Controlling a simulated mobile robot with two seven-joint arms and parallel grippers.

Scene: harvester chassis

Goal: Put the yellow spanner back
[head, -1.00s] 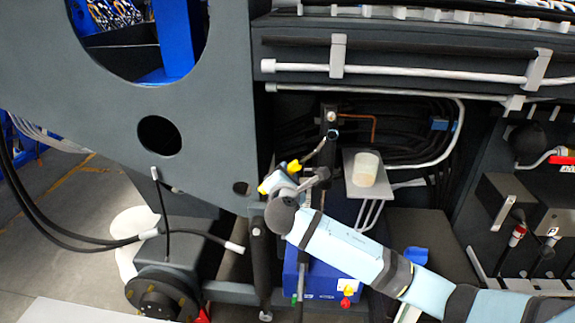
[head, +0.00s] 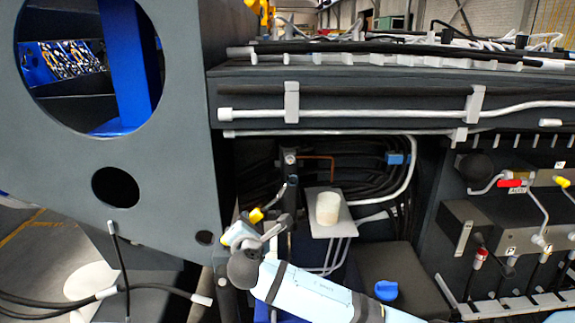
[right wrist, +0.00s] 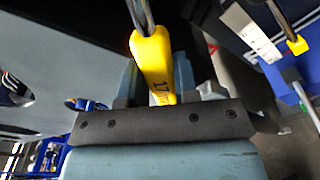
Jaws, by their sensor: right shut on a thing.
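The yellow spanner (right wrist: 152,60) is in my right gripper (right wrist: 155,82), its yellow end marked 17 between the two fingers in the right wrist view. Its dark shaft runs up out of that frame. In the head view, my right gripper (head: 243,232) is in front of the chassis, near the lower corner of the large grey side plate. A bit of yellow of the spanner (head: 256,215) shows at its tip; most of the spanner is hidden or too small there. My left gripper is not in view.
The grey side plate (head: 150,185) with round holes stands left of the gripper. A small shelf with a cream cylinder (head: 328,208) is to its right, before black hoses. A blue rack with tools (head: 65,60) shows through the large hole. White pipes (head: 380,112) cross above.

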